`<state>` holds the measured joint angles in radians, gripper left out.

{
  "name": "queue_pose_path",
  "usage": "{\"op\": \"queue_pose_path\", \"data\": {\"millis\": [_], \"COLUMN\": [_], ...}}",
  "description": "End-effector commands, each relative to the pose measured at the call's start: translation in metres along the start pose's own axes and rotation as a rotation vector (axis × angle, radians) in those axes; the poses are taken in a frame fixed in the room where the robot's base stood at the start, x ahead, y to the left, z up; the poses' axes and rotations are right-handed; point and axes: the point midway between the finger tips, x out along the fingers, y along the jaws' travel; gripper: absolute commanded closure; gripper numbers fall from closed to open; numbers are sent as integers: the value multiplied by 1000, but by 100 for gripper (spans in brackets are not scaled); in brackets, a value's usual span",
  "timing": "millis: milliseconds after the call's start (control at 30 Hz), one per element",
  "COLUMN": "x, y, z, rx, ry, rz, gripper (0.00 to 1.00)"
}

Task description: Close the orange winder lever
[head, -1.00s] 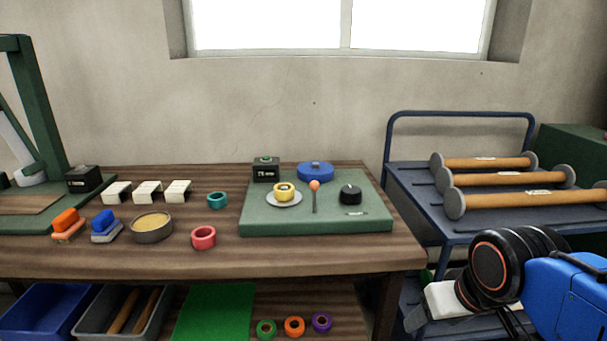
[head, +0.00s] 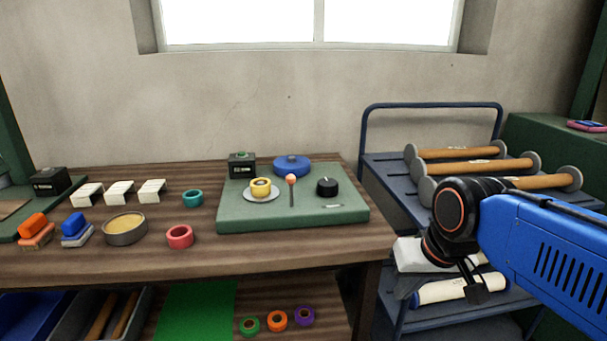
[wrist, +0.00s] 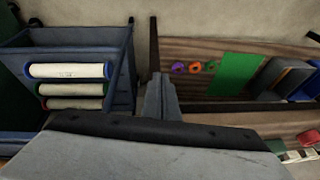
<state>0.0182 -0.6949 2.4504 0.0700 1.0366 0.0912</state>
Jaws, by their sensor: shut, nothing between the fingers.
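The winder lever (head: 291,188) is a thin dark stem with an orange ball knob. In the head view it stands upright on the green board (head: 230,226), between a yellow ring on a white disc (head: 260,189) and a black knob (head: 327,187). A blue round lidded part (head: 292,166) sits just behind it. My gripper (head: 478,291) is far to the lever's right, in front of the blue cart, and points downward. In the wrist view my gripper's fingers (wrist: 158,82) are together and hold nothing. The lever does not show in the wrist view.
The blue cart (head: 386,188) carries several spools with grey ends. On the wooden bench (head: 70,262) lie a red ring (head: 180,237), a teal ring (head: 193,198), a round tin (head: 125,229) and white blocks. The bench's front right corner is clear.

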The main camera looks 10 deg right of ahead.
Motion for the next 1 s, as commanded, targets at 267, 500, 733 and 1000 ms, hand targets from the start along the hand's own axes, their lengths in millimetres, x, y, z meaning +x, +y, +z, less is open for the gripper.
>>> {"op": "queue_pose_path", "data": {"millis": [267, 500, 733, 1000], "x": [-23, -40, -52, -63], "y": [-27, -49, -68, -84], "z": [-55, -105, -156, -218], "rx": [251, 455, 636, 829], "ry": [-126, -242, -361, -512], "rz": [-81, -147, -203, -262], "gripper": [100, 100, 100, 100]}}
